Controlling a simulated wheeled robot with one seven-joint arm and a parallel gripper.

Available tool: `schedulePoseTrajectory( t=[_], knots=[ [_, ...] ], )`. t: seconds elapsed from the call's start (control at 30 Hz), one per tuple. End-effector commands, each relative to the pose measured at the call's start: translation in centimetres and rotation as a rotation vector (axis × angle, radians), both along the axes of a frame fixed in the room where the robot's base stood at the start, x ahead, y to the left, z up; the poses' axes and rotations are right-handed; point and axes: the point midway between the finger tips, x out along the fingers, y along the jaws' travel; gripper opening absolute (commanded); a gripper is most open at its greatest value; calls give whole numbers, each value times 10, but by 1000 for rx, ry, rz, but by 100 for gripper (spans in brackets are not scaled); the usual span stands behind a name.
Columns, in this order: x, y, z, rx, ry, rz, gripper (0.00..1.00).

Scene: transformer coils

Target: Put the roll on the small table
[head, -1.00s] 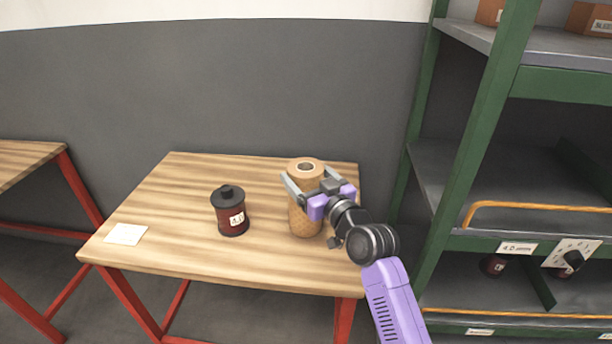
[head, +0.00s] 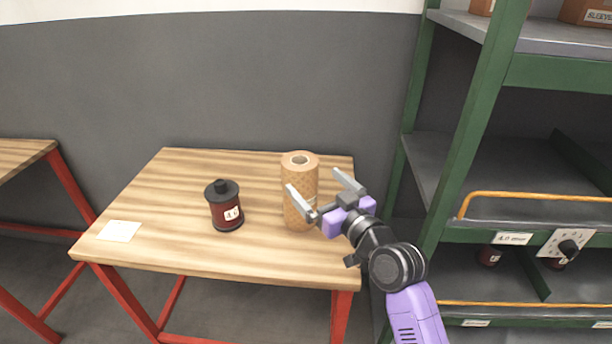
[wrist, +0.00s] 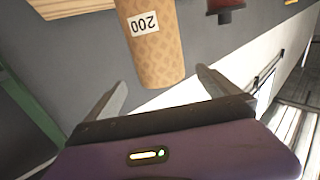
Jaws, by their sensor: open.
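The roll (head: 300,177) is a tan patterned cylinder with a hollow core. It stands upright on the small wooden table (head: 180,254), toward its right end. In the wrist view the roll (wrist: 154,58) appears upside down, with a white "200" label, beyond the fingers. My gripper (head: 320,182) is open and empty. It is at the right front of the roll, with its fingers pointing up and to the left. The roll stands free, and in the head view one finger overlaps its lower right side.
A dark red coil with a black top (head: 226,205) stands left of the roll. A white card (head: 119,231) lies at the table's left front. A green shelf rack (head: 465,130) stands at the right. Another table (head: 22,155) is at the far left.

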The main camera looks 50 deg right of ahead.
Motion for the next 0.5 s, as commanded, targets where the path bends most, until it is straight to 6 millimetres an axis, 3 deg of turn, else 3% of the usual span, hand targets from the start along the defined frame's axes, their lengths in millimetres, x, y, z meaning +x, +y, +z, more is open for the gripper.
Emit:
schedulePoseTrajectory(
  t=[0.2, 0.5],
  knots=[
    [-32, 10, -2, 1, 2, 2, 100],
    [-42, 13, 0, -1, 1, 1, 100]
  ],
)
